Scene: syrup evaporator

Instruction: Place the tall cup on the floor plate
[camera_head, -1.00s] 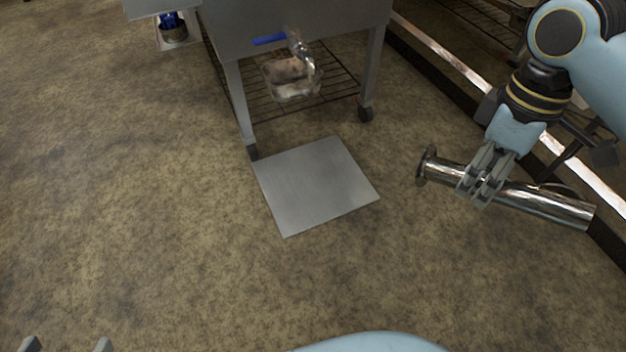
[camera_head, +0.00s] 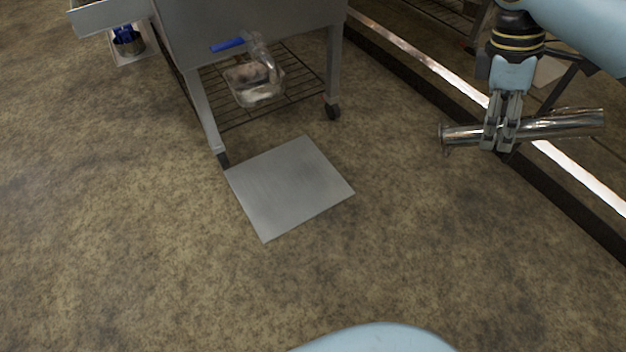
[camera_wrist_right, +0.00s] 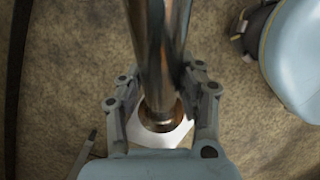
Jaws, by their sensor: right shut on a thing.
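The tall cup is a shiny metal cylinder (camera_head: 560,124) with a flared foot at its left end. It lies nearly level in the air, well to the right of the floor plate. My right gripper (camera_head: 500,135) is shut around it, nearer its left end. In the right wrist view the cup (camera_wrist_right: 157,50) runs between the fingers of the gripper (camera_wrist_right: 160,105). The floor plate (camera_head: 288,188) is a flat grey metal square on the floor, bare and fully in view. My left gripper is out of view.
A steel evaporator stand (camera_head: 250,25) on casters stands behind the plate, with a blue-handled tap (camera_head: 228,45) and a clear container (camera_head: 255,85) on its wire shelf (camera_head: 300,75). A dark ledge with a bright strip (camera_head: 430,65) runs along the right. The floor around the plate is clear.

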